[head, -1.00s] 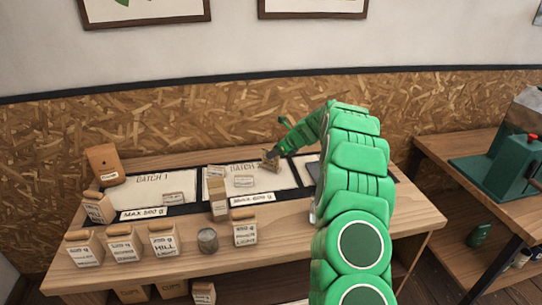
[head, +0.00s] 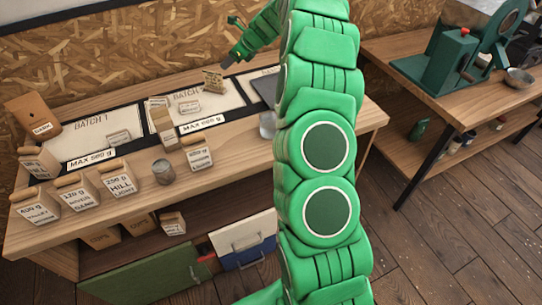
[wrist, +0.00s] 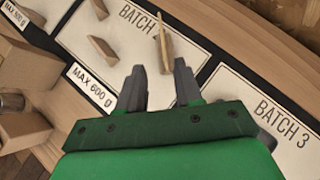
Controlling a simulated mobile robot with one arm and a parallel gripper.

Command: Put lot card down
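The lot card (head: 213,79) is a small tan card with dark print. It stands upright on the Batch 2 mat (head: 222,98), near its far right. In the wrist view the card (wrist: 166,44) appears edge-on, just beyond my fingertips. My gripper (head: 229,61) is behind and to the right of the card in the head view. In the wrist view its two grey fingers (wrist: 160,70) are spread apart, with nothing between them.
A small pale label card (head: 189,107) and a paper bag (head: 163,124) stand at Batch 2. Several labelled bags and a grey tin (head: 164,172) line the front edge. A dark flat object (head: 264,90) lies right of Batch 2. A green machine (head: 445,62) is on the right bench.

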